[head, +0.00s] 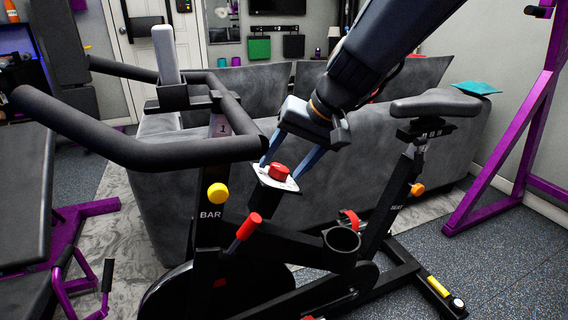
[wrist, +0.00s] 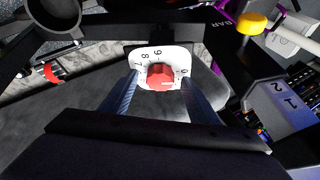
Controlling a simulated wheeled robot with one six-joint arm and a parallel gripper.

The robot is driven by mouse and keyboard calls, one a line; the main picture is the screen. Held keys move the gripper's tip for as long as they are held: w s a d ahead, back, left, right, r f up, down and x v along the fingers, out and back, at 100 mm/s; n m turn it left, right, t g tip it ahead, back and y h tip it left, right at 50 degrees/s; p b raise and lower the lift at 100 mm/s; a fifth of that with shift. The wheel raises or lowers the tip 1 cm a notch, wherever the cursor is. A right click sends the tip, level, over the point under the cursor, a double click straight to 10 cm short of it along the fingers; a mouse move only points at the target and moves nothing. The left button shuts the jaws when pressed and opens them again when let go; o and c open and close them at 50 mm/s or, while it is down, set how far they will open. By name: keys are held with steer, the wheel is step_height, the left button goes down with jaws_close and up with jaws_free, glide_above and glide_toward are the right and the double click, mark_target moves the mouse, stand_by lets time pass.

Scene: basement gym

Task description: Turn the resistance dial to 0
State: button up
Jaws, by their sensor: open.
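The resistance dial is a red knob (head: 280,172) on a white plate (head: 264,177), mounted on the exercise bike's frame below the handlebar. In the wrist view the red knob (wrist: 160,77) sits at the centre of the white numbered plate (wrist: 177,53). Several digits show along the plate's edge, with a 0 at its right side. I cannot tell which digit the knob points to. My gripper (head: 282,166) comes down from the upper right, open, its two blue fingers on either side of the knob. In the wrist view my gripper (wrist: 160,82) shows gaps between fingers and knob.
The black handlebar (head: 170,150) crosses left of and above the dial. A red lever (head: 248,226) and yellow knob (head: 217,193) are lower left. A cup holder (head: 341,240) is lower right, the bike seat (head: 436,104) farther right. A grey sofa (head: 440,150) stands behind.

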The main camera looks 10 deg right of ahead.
steer(key=p+v, duration=0.2)
steer(key=v, duration=0.5)
steer(key=shift+r, duration=0.25)
steer(key=shift+s+d, duration=0.1)
steer(key=s+d+r+g+h+p, duration=0.2)
steer(key=s+d+p, duration=0.3)
steer(key=s+p, duration=0.4)
steer(key=s+d+r+g+h+p, duration=0.2)
steer(key=s+d+p, duration=0.3)
steer(key=s+p, duration=0.5)
steer(key=shift+s+d+n+h+p, duration=0.2)
steer(key=shift+n+h+p, duration=0.25)
steer(key=shift+p, duration=1.1)
